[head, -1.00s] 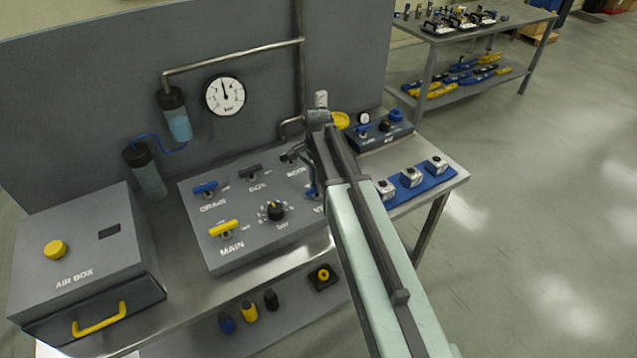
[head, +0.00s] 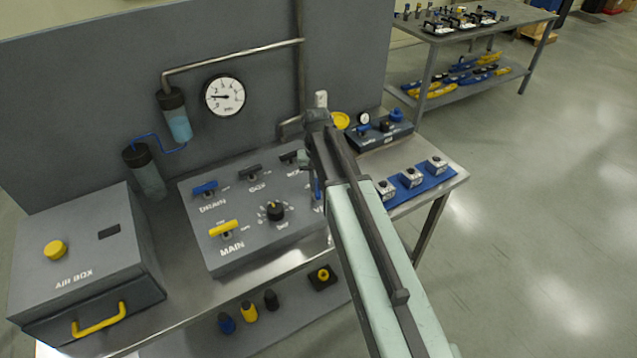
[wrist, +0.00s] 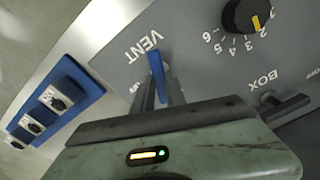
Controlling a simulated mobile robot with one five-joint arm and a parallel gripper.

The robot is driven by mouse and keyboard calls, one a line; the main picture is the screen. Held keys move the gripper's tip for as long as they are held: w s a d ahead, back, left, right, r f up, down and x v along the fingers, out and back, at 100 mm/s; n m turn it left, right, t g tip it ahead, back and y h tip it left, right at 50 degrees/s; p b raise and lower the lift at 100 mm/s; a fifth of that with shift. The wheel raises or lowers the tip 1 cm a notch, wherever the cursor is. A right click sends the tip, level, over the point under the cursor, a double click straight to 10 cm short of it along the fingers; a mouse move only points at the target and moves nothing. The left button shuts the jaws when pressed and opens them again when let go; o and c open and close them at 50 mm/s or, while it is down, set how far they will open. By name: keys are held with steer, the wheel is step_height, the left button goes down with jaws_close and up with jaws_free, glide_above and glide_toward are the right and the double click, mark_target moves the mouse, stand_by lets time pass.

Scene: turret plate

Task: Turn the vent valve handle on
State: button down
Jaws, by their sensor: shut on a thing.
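The vent valve handle (wrist: 156,64) is blue and stands beside the VENT lettering on the grey panel (wrist: 195,45) in the wrist view. My gripper (wrist: 162,86) has its two dark fingers on either side of the handle and is shut on it. The handle lies roughly along the fingers, and its lower part is hidden between them. In the head view my arm covers most of the vent area; a blue sliver of the handle (head: 317,188) shows at its left edge. The round pressure gauge (head: 225,96) has its needle pointing left.
Beside VENT sit the black numbered knob (wrist: 247,15) and the black BOX handle (wrist: 285,107). The yellow MAIN handle (head: 224,228) and blue DRAIN handle (head: 205,187) are further left. A blue mat (head: 446,174) with several metal blocks lies right of the panel.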

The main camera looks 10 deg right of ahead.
mark_target(317, 186)
steer(key=shift+w+n, duration=0.1)
steer(key=shift+n, duration=2.1)
steer(key=c, duration=1.4)
jaws_free()
steer(key=shift+o, duration=0.2)
step_height(317, 186, up, 8)
steer(key=p, duration=0.8)
steer(key=shift+f, duration=0.1)
